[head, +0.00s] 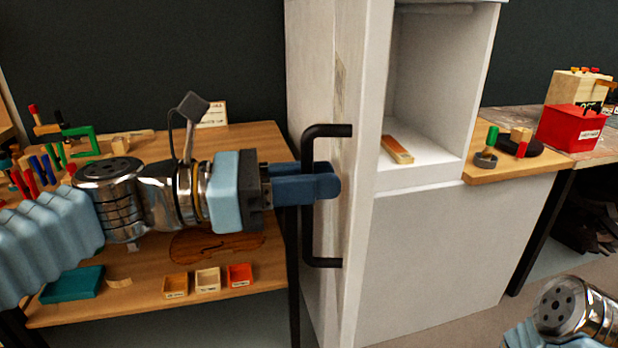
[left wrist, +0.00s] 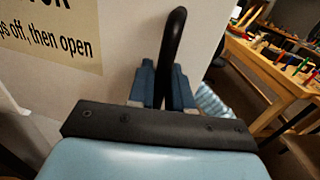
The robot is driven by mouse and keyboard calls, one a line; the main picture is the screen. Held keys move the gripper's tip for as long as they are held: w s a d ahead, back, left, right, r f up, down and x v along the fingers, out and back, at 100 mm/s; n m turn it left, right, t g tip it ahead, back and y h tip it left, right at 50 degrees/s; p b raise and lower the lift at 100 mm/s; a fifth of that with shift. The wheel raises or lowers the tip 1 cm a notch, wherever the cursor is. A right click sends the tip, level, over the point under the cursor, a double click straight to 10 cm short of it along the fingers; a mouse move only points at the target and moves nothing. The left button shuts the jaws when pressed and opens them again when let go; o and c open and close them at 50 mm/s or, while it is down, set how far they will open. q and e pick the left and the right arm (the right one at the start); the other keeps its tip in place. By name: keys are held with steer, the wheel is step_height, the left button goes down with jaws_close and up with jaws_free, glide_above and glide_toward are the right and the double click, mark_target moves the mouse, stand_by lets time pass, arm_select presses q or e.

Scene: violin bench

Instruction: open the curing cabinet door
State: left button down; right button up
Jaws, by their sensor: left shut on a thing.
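The curing cabinet (head: 455,235) is white, and its door (head: 367,120) stands open, swung out toward me, with the inside in view. A black bar handle (head: 310,235) is on the door's left face. My left gripper (head: 325,182) is shut on the handle, its blue fingers around the bar. The left wrist view also shows the handle (left wrist: 174,45) between the two fingers (left wrist: 163,88). A wooden piece (head: 398,150) lies on the cabinet floor. Part of my right arm shows at the bottom right; its gripper is out of the frame.
A wooden bench (head: 190,145) with clamps and tools stands left of the door. On the right, a wooden top (head: 480,175) holds small items, near a red box (head: 570,128).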

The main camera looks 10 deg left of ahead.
arm_select(q)
steer(key=shift+s+d, duration=0.1)
steer(key=c, duration=1.2)
jaws_free()
steer(key=v, duration=1.4)
steer(key=shift+b, duration=0.4)
